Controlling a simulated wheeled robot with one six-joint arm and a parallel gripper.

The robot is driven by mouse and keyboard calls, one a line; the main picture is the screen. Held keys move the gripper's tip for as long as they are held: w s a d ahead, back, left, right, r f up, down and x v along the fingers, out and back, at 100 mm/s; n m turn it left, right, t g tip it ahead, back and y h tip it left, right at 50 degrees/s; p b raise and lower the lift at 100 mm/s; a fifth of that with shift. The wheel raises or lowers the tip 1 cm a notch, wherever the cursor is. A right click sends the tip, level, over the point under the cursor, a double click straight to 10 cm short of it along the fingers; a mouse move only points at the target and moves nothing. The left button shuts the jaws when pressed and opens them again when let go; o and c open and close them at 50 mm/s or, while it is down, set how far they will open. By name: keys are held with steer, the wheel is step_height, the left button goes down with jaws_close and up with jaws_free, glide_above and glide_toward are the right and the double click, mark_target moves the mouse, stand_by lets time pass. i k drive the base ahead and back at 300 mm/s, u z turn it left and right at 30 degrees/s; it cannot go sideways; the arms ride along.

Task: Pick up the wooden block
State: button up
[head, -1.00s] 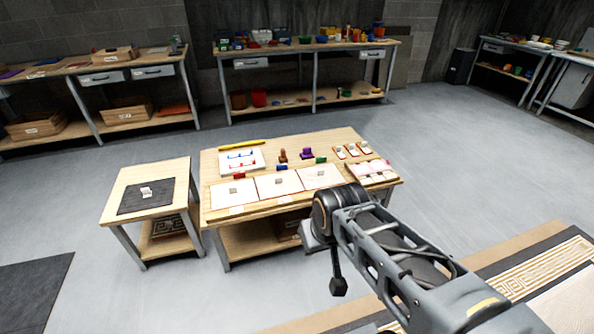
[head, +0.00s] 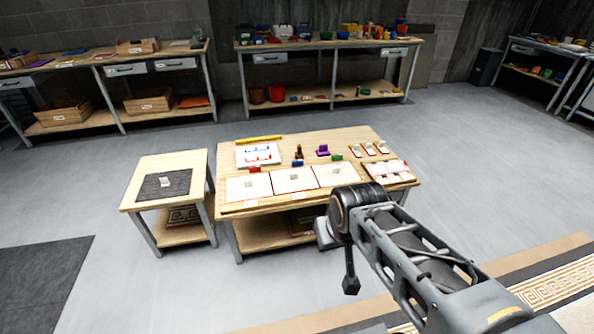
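A small brown upright piece (head: 298,151) stands on the middle work table (head: 230,207), behind the white panels. It looks like wood, but it is too small to tell if it is the wooden block. A blue piece (head: 297,162) is just in front of it. My arm reaches in from the lower right, and its dark end with my gripper (head: 350,285) hangs over the floor in front of the table, apart from everything on it. The fingers are too small and dark to read. Nothing is seen held.
Three white panels (head: 296,180) line the table's front. Purple (head: 322,150), red (head: 254,169) and green (head: 337,157) pieces lie behind them. A small side table with a dark mat (head: 178,189) stands left. Stocked benches line the back wall. Grey floor is open around.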

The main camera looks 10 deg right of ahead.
mark_target(299, 155)
steer(key=z, duration=1.85)
steer(key=i, duration=5.15)
steer(key=u, duration=2.2)
steer(key=i, duration=1.2)
steer(key=u, duration=0.05)
